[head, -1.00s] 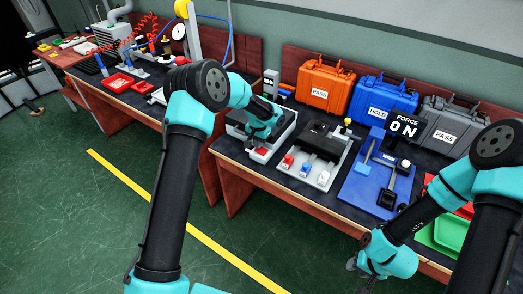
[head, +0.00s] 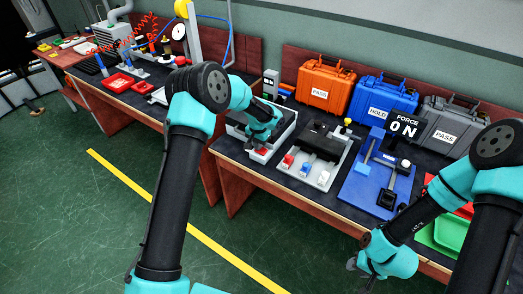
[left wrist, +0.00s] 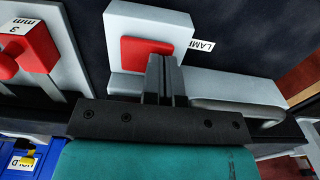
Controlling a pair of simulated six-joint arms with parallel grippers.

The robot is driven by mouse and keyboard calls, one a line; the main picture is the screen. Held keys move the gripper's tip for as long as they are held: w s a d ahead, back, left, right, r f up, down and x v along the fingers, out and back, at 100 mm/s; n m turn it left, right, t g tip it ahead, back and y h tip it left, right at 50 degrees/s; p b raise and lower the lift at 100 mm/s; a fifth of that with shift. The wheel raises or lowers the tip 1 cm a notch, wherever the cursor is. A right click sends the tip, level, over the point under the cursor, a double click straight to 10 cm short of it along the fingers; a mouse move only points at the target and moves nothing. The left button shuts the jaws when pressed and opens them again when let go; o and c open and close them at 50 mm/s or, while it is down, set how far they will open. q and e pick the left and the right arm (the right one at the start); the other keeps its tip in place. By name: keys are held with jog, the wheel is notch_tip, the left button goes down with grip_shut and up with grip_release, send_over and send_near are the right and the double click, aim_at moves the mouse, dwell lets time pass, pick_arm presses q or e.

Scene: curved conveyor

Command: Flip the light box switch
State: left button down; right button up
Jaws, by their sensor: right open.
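The light box is a pale grey case (head: 288,133) at the left end of the near bench. A red switch (left wrist: 140,52) sits on its small white block (left wrist: 118,82) beside a LAMP label (left wrist: 202,46). In the head view the switch (head: 258,151) is partly covered by my left gripper. My left gripper's fingers (left wrist: 166,72) are together, with nothing seen between them, over the edge of the red switch; I cannot tell whether they touch it. My right gripper (head: 358,265) is open and empty, low in front of the bench edge.
A blue board (head: 358,198) and a FORCE ON display (head: 404,128) lie further right. Orange (head: 325,87), blue (head: 381,105) and grey (head: 446,127) cases line the back.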

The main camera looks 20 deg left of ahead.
pick_arm(q)
jog(key=shift+r, duration=3.45)
